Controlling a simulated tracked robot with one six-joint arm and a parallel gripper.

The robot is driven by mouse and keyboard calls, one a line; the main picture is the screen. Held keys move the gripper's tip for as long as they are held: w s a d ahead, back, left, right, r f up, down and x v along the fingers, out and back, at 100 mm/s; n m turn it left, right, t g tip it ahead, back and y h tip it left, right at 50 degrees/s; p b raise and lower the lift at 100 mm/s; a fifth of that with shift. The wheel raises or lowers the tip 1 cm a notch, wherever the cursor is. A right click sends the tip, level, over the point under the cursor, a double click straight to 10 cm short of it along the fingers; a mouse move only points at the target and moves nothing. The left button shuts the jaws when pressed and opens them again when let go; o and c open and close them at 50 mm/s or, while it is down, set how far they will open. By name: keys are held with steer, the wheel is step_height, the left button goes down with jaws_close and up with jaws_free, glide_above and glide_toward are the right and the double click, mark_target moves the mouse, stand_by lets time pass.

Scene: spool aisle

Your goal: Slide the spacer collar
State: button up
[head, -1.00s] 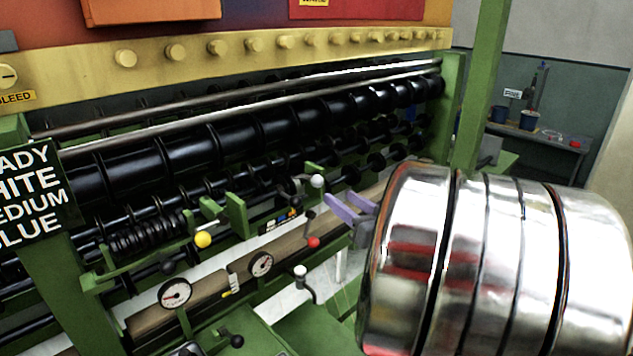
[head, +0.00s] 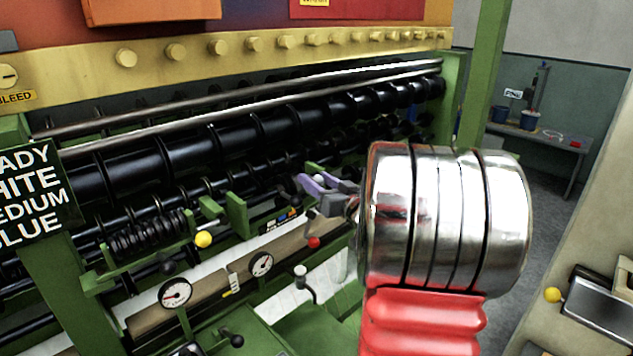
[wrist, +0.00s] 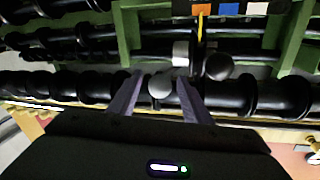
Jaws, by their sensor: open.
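My gripper (head: 311,175) has two purple fingers and is open in front of the green frame of the machine. In the wrist view its fingertips (wrist: 160,79) stand on either side of a pale grey ball knob (wrist: 160,86); I cannot tell whether they touch it. A black ball knob (wrist: 218,67) is just right of the fingers, and a short white cylinder (wrist: 180,53) lies beyond them. Black shafts with ring-like collars (head: 225,140) run across the machine. I cannot tell which piece is the spacer collar.
A yellow knob (head: 203,239), a red knob (head: 314,242), a white-topped lever (head: 300,271) and dial gauges (head: 175,292) stand along the front rail. A green post (head: 484,75) rises at the right. A shelf with blue pots (head: 529,119) is behind it.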

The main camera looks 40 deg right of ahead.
steer(key=shift+c, duration=0.4)
jaws_close()
